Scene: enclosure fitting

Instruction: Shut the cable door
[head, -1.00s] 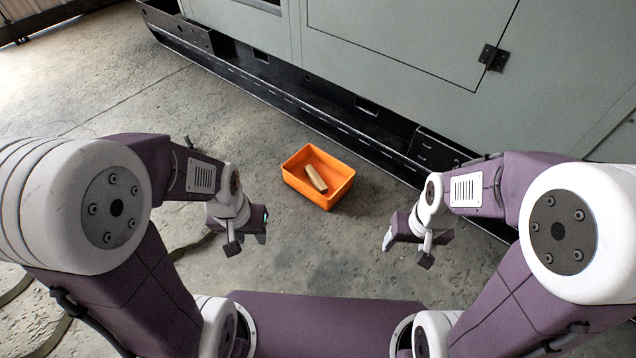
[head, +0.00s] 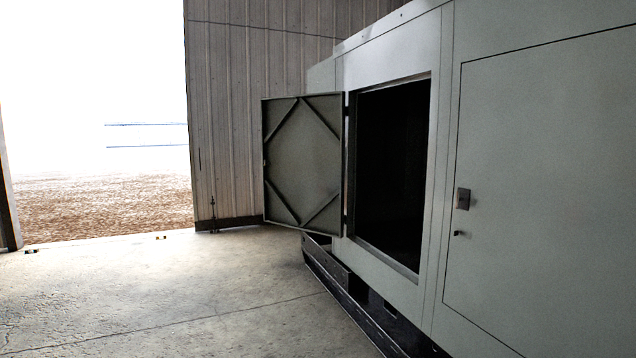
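An open door (head: 303,160) hangs from the left edge of a dark opening (head: 393,170) in the grey-green enclosure (head: 530,45). Its inner face, with diagonal braces, is toward me, and it is swung out to the left. A second door (head: 550,190) to the right is shut, with a latch (head: 463,198) at its left edge. I cannot tell from looks alone which one is called the cable door. Neither of my grippers is in the head view now.
The concrete floor (head: 170,295) in front and to the left is clear. A corrugated wall (head: 260,60) stands behind the open door. A wide bright doorway is at the far left. The enclosure's dark base rail (head: 360,310) runs along the floor.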

